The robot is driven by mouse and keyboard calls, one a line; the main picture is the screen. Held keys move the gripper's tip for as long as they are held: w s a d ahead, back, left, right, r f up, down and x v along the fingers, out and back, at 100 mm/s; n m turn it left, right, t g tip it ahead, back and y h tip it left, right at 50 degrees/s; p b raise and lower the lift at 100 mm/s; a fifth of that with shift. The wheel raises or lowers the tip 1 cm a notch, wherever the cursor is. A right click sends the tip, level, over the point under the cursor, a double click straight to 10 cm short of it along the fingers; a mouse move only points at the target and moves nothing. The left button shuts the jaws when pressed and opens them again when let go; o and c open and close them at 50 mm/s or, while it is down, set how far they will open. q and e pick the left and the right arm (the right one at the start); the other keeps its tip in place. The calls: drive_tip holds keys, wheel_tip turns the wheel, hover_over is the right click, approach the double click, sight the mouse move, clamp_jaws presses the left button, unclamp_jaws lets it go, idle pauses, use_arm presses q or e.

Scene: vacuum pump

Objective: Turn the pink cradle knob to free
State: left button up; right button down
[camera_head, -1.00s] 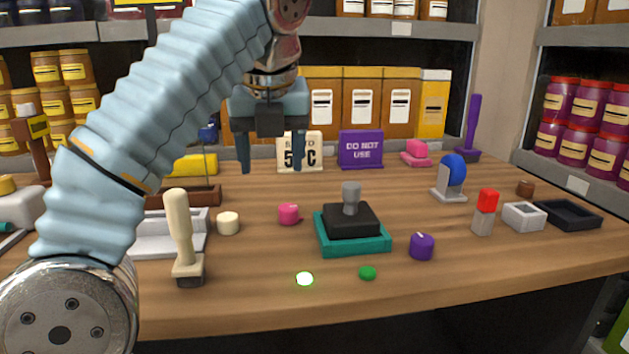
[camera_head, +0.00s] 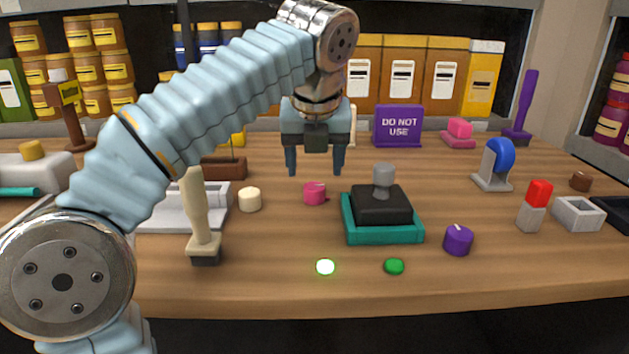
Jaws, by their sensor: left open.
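The pink knob (camera_head: 314,193) stands on the wooden table, just left of a teal cradle (camera_head: 383,236) that holds a black block with a grey handle (camera_head: 383,190). My left gripper (camera_head: 315,172) is open and empty, pointing down, with its fingertips just above and behind the knob in the picture. I cannot tell the exact height of the gap. A purple knob (camera_head: 458,240) with a white mark stands right of the cradle. My right gripper is not in view.
A cream knob (camera_head: 249,199) and a cream-handled stamp (camera_head: 203,225) stand left of the pink knob. A lit button (camera_head: 325,267) and a green button (camera_head: 394,266) sit in front. A purple "DO NOT USE" sign (camera_head: 398,126) stands behind.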

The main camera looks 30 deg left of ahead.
sight(314, 186)
use_arm(q)
drive_tip(key=x, duration=0.5)
drive_tip(key=shift+f, duration=0.15)
drive_tip(key=c, duration=1.1)
drive_tip(key=shift+o, duration=0.2)
